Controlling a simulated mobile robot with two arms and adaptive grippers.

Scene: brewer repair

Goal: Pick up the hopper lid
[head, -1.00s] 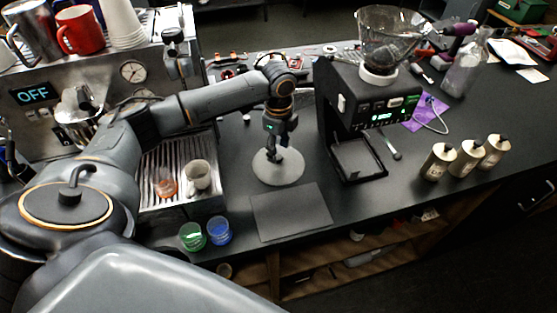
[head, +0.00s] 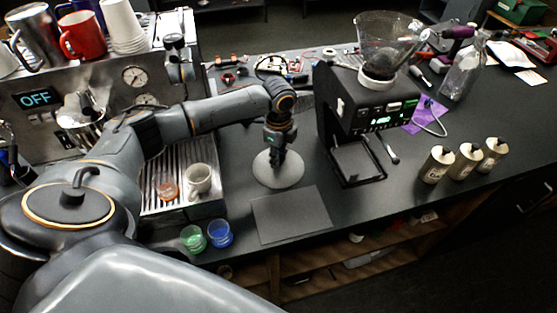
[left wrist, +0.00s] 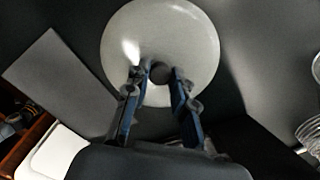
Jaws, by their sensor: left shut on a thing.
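The hopper lid is a pale grey round disc (head: 291,172) on the dark counter, between the espresso machine and the grinder. It also shows in the left wrist view (left wrist: 195,50), with a dark round knob (left wrist: 161,73) near its middle. My left gripper (head: 277,163) points down over the lid. In the left wrist view its two fingers (left wrist: 163,80) are on either side of the knob and shut on it. The lid looks flat and at or very near the counter; I cannot tell whether there is a gap. My right gripper is not in view.
The grinder (head: 350,115) with its clear open hopper (head: 388,35) stands to the right. A dark grey mat (head: 291,214) lies in front of the lid. Green (head: 193,238) and blue (head: 220,233) cups stand front left. Several canisters (head: 466,160) stand at right.

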